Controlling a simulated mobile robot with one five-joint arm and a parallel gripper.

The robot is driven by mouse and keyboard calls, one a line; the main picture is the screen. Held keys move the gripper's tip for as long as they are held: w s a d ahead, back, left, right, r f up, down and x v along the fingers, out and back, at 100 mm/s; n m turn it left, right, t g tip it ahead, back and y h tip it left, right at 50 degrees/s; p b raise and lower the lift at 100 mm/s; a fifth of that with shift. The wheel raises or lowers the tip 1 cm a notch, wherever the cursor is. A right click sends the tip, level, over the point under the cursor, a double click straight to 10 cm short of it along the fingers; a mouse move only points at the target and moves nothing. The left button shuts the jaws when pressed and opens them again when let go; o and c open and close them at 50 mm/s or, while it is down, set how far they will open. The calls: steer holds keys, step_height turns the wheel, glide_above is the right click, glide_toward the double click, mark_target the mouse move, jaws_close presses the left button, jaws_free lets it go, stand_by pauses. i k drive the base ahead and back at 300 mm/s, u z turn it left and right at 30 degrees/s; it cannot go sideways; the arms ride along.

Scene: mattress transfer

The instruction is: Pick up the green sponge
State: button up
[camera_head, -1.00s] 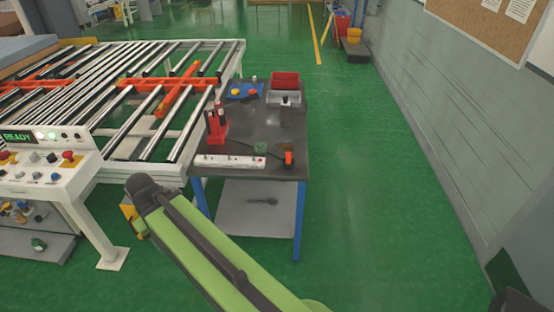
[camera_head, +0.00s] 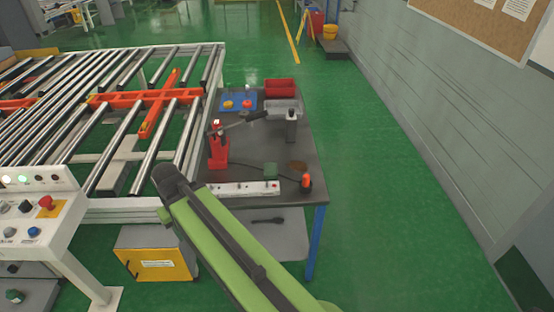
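A small green block (camera_head: 270,171), which looks like the green sponge, lies on the dark workbench (camera_head: 240,160). It is just behind the white power strip (camera_head: 235,188) near the bench's front edge. My green and dark grey arm (camera_head: 232,252) reaches up from the bottom of the picture. The arm's visible bend is left of the bench's front, apart from the sponge in the picture. My gripper is not in view.
A red jack-like tool (camera_head: 218,150), an orange-and-black tool (camera_head: 306,181) and a brown item (camera_head: 297,165) are near the sponge. A red bin (camera_head: 280,88) stands at the back. The roller table (camera_head: 120,150) adjoins the left. Green floor (camera_head: 370,200) is free at right.

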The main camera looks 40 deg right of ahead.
mark_target(270, 171)
steer(key=z, duration=0.65)
steer(key=i, duration=0.9)
steer(key=z, duration=0.65)
